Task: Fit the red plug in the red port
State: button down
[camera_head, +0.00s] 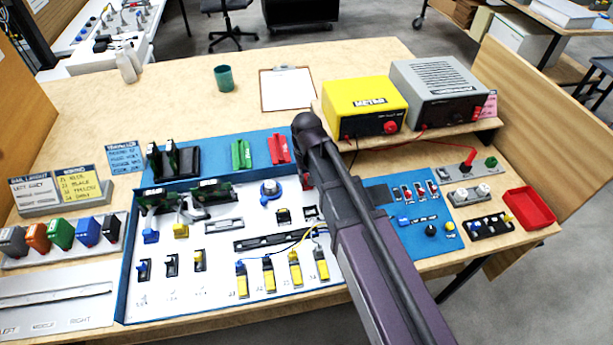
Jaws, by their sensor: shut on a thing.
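My arm reaches in from the lower right, and its dark wrist (308,128) stands over the back edge of the blue-framed panel. My gripper (305,178) points down there, mostly hidden behind the arm. A small red part shows at the arm's left edge at jaw height; it looks like the red plug (307,182) in the jaws, but its shape is hidden. A red, plug-like piece (468,159) with a red lead stands on a grey strip at right, beside a green one (491,162). I cannot tell which opening is the red port.
A yellow meter (365,106) and a grey box (442,92) stand on a shelf behind. Red leads run in front of them. Red and green rails (278,148) lie behind the panel. A red tray (528,207) is at right. A clipboard (287,88) lies at the back.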

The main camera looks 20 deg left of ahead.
jog(key=c, duration=0.5)
grip_release()
jog(key=o, duration=0.3)
jog(key=shift+r, duration=0.15)
jog(key=shift+r+p, duration=3.4)
jog(key=shift+p, duration=0.15)
